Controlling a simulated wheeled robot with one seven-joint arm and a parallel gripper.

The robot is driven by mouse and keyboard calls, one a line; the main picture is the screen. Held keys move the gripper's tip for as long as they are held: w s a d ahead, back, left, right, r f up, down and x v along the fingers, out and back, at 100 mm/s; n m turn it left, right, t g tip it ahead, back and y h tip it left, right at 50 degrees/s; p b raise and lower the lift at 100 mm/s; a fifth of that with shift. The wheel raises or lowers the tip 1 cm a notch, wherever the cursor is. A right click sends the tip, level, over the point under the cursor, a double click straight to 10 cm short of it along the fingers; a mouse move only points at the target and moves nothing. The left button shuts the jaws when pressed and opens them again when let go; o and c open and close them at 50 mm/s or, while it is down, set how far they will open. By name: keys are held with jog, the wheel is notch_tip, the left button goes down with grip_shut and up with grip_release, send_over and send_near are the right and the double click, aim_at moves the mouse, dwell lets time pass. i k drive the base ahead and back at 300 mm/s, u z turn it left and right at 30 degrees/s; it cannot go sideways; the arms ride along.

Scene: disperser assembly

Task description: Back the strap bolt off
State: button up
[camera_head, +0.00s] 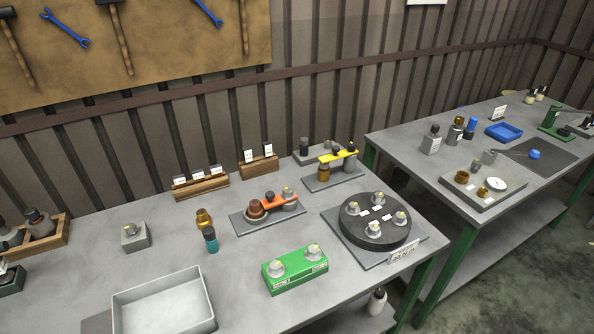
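Two straps show on the near table (80,258). An orange strap (275,202) lies across a grey plate (250,226), between a brown round part (255,208) and a silver bolt-like part (288,194). A yellow strap (338,156) bridges a brass-coloured cylinder (323,173) and a grey post on another grey plate (320,187) behind it. A small dark knob or bolt head (351,147) sits at its right end. I cannot tell which fastener is the strap bolt, nor its thread. My gripper is not in view.
A dark round fixture (375,239) with several silver parts stands at the right. A green block (296,269), a teal-handled tool (211,240) and an empty grey tray (163,300) stand in front. Wooden label racks (201,187) stand behind. A second table (400,145) is at right.

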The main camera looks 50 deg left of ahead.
aim_at(288, 192)
jog(key=u, duration=0.75)
jog(key=i, duration=0.85)
jog(key=u, duration=1.5)
jog(key=i, duration=0.45)
jog(key=u, duration=0.3)
